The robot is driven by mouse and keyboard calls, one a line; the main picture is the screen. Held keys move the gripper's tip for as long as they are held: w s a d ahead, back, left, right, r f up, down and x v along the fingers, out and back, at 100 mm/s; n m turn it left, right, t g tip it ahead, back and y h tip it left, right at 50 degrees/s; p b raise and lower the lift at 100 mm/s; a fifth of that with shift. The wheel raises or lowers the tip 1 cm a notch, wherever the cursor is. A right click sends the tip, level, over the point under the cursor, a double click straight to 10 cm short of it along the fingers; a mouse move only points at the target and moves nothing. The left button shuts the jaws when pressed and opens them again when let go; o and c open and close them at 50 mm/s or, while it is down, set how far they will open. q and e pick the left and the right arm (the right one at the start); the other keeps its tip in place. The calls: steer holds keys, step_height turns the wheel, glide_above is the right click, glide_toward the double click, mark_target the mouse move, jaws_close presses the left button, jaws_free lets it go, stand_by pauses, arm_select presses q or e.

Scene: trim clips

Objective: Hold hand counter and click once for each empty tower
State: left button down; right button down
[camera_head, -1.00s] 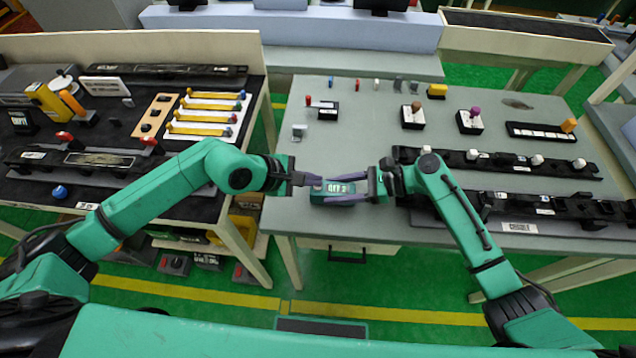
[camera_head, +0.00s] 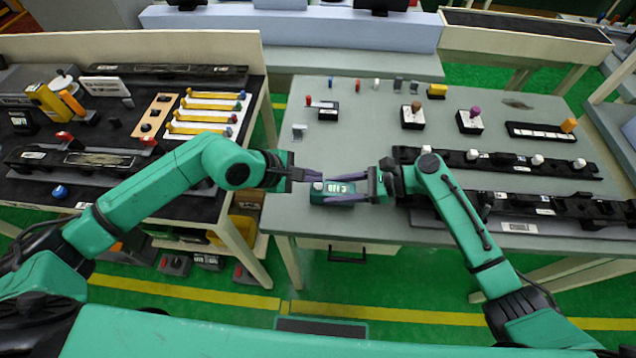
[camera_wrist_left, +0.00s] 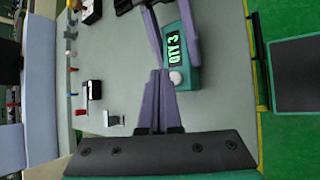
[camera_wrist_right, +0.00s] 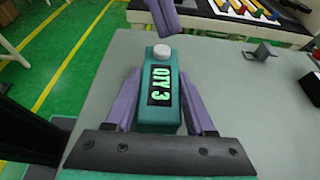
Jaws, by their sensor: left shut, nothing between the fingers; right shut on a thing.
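The hand counter (camera_head: 341,197) is a teal box with a white round button and a lit display. The right wrist view shows the counter (camera_wrist_right: 160,100) reading "QTY 3", with its button (camera_wrist_right: 161,51) uncovered. My right gripper (camera_head: 355,188) is shut on the counter, a purple finger on each side. My left gripper (camera_head: 318,178) is shut and empty close by the button. In the right wrist view its fingertips (camera_wrist_right: 166,28) are apart from the button. I cannot tell which parts are the towers.
Two black rails (camera_head: 480,160) with white knobs lie on the right of the grey table (camera_head: 300,220). Small blocks with coloured knobs (camera_head: 470,118) stand behind them. A black-topped bench (camera_head: 200,75) with yellow bars stands left. The table's front edge is close to the counter.

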arm_select(q)
step_height(320, 180, up, 5)
stand_by(0.8)
stand_by(0.4)
arm_select(e)
steer(key=shift+c, duration=0.9)
jaws_free()
